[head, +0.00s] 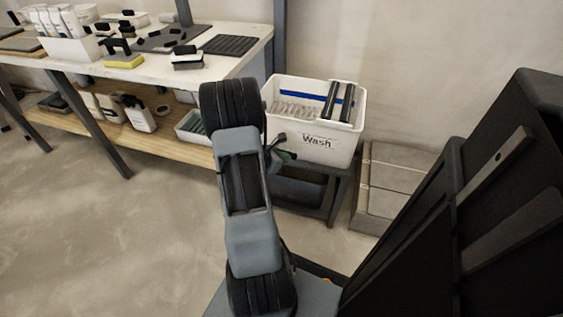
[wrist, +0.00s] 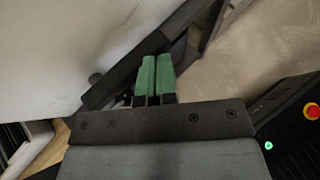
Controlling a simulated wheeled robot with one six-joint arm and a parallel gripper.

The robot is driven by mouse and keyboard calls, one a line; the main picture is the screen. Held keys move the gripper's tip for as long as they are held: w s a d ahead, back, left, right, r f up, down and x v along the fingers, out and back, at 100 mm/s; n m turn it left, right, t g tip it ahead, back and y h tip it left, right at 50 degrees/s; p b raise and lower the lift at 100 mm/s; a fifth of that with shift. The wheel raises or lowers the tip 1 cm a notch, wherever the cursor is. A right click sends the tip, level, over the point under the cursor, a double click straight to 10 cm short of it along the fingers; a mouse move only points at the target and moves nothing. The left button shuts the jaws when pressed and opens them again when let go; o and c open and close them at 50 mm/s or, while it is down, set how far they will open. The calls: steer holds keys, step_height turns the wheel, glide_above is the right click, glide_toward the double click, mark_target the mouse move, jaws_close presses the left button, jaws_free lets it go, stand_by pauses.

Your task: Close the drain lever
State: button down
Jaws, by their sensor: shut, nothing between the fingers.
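The white wash bin (head: 312,150), labelled "Wash", stands on a dark low stand (head: 297,197) beside the workbench. My gripper (head: 287,156) is at the bin's lower left side, partly hidden behind my arm. In the wrist view its green fingers (wrist: 155,76) are shut together with nothing between them. They lie over a dark diagonal bar (wrist: 112,88) in front of a pale surface, likely the bin's wall.
A workbench (head: 225,68) with tools and bottles stands left of the bin. Stacked grey slabs (head: 385,180) lie on the floor to its right. The bin holds clear ribbed pieces and dark-handled tools (head: 338,100). The floor (head: 110,235) at left is clear.

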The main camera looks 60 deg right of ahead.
steer(key=shift+d, duration=0.25)
stand_by(0.6)
steer(key=shift+w, duration=0.15)
steer(key=s+a+r+p, duration=0.1)
steer(key=a+r+p, duration=0.2)
steer(key=a, duration=0.9)
step_height(320, 180, up, 2)
steer(key=shift+s+a+r+p, duration=0.1)
steer(key=shift+s+a+p, duration=0.15)
steer(key=shift+p, duration=0.05)
steer(key=w+a+r+m+t+y+p, duration=0.3)
steer(key=a+r+p, duration=0.6)
steer(key=r, duration=0.6)
steer(key=w+a+r+m+t+y+p, duration=0.3)
steer(key=a+r+p, duration=0.7)
steer(key=r, duration=0.5)
steer(key=w+a+r+m+t+y+p, duration=0.3)
steer(key=a+r+p, duration=0.7)
steer(key=r, duration=0.5)
steer(key=w+a+m+y, duration=0.1)
steer(key=a+m, duration=0.1)
steer(key=shift+w+m+t, duration=0.3)
steer(key=shift+w+t, duration=0.1)
